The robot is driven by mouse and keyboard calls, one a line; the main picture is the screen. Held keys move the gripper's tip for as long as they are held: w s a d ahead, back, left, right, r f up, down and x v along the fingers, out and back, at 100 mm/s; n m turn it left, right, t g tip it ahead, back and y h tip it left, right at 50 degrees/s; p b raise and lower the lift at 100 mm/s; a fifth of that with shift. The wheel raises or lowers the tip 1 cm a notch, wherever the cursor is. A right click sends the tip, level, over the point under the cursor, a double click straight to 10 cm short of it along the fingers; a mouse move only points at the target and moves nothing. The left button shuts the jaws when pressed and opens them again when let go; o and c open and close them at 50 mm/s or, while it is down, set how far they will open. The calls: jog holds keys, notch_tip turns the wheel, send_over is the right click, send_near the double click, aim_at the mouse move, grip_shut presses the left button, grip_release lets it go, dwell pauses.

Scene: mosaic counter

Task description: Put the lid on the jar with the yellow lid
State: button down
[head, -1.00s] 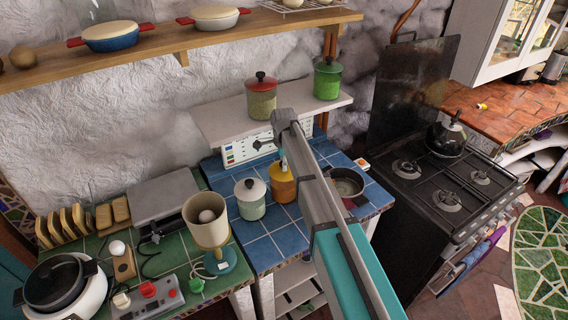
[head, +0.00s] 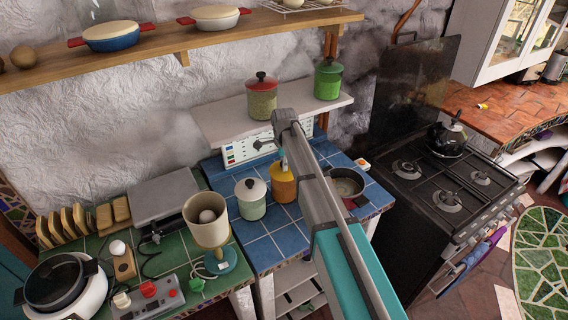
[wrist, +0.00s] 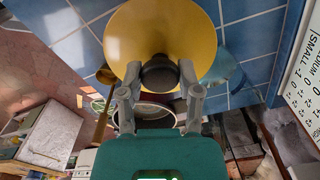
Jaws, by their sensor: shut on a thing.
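The yellow jar (head: 283,187) stands upright on the blue-tiled counter, beside a pale green jar with a white lid (head: 251,188). My gripper (wrist: 160,88) points down over the yellow jar, and its fingers are shut on the dark knob (wrist: 159,72) of the yellow lid (wrist: 130,35). In the wrist view the lid fills the upper middle and hides what lies beneath it. In the head view my arm partly covers this spot, and I cannot tell whether the lid is seated on the jar's rim or just above it.
A pot (head: 346,183) stands to the right on the blue tiles. Behind is a low shelf (head: 222,124) with a red-lidded jar (head: 261,97) and a green jar (head: 328,80). A lamp (head: 208,222) stands to the left, and the stove (head: 440,185) is at the right.

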jog(key=shift+f+b, duration=0.5)
dwell(0.9)
jog(key=shift+c, duration=1)
grip_release()
jog(key=shift+o, duration=1)
jog(key=shift+r, duration=0.1)
jog(key=shift+r+p, duration=3.45)
jog(key=shift+p, duration=0.1)
